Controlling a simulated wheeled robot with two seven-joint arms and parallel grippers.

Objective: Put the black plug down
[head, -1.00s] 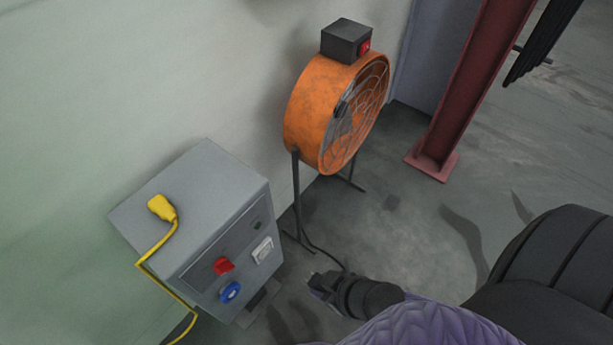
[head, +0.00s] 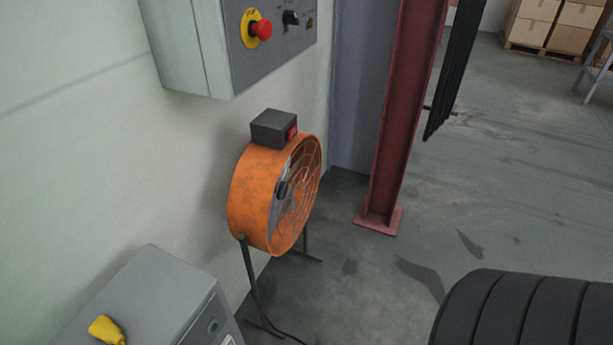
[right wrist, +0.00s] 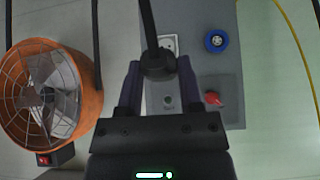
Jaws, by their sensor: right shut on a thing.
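The black plug (right wrist: 157,62) is between the fingers of my right gripper (right wrist: 160,70) in the right wrist view. The gripper is shut on it, and a black cable runs from it toward the top edge. Behind the plug is the grey box's front face (right wrist: 200,65), with a white socket (right wrist: 169,43), a blue round socket (right wrist: 216,40) and a red knob (right wrist: 213,98). The plug partly overlaps the white socket in this view; I cannot tell the gap between them.
An orange fan (head: 258,200) stands on thin legs by the wall, and it also shows in the right wrist view (right wrist: 92,75). A yellow plug (head: 106,330) lies on the box. A control cabinet (head: 200,60) hangs above. A red column (head: 395,130) stands behind the fan.

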